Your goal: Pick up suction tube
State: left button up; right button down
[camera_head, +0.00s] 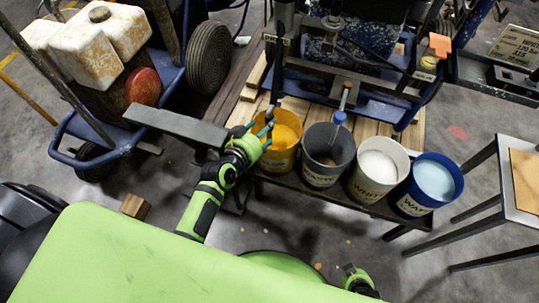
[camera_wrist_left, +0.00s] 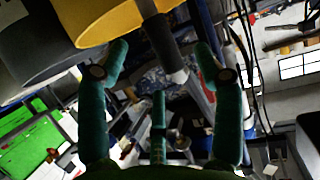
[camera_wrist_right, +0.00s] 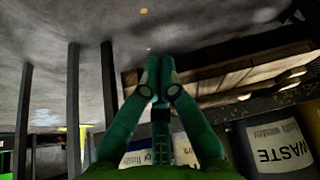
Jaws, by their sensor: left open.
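A dark suction tube (camera_head: 277,75) hangs down into the yellow bucket (camera_head: 289,140) from the machine above. My left gripper (camera_head: 268,134) is at the left rim of that bucket, close to the tube. In the left wrist view the tube (camera_wrist_left: 158,38), dark with a grey section, runs between the spread fingertips (camera_wrist_left: 161,52), with gaps on both sides. The left gripper is open and holds nothing. Its exact depth relative to the tube is hard to tell. My right gripper (camera_head: 354,273) is low, in front of the bench; its fingertips (camera_wrist_right: 157,80) meet and hold nothing.
A grey waste bucket (camera_head: 319,174) with a blue-collared tube (camera_head: 340,118), a white bucket (camera_head: 370,185) and a blue water bucket (camera_head: 415,205) stand right of the yellow one. A cart (camera_head: 68,130) is left, a metal-framed table (camera_head: 500,190) right.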

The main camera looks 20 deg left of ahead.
aim_at(272, 129)
pick_arm(q)
jog(key=b+x, duration=0.1)
jog(key=x, duration=0.5)
jog(key=shift+s+f, duration=0.1)
grip_shut()
